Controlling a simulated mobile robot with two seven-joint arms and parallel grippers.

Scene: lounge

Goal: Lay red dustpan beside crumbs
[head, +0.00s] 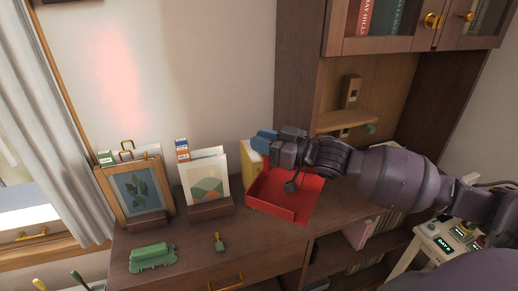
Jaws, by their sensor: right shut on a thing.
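The red dustpan (268,197) is at the right part of the brown desk top, its shallow tray facing up and its front right corner near the desk edge. My right gripper (278,146) reaches in from the right, over the back of the dustpan, and is shut on it; the grip point is partly hidden by the gripper and wrist. A blue block-like part (264,142) shows at the gripper's tip. I cannot tell whether the dustpan touches the desk. I cannot make out any crumbs. My left gripper is not in view.
A framed leaf picture (138,190) and a card in a holder (207,180) stand at the back left. A green object (152,257) and a small item (219,243) lie in front. A yellow box (251,164) stands behind the dustpan. A cabinet (385,45) overhangs at right.

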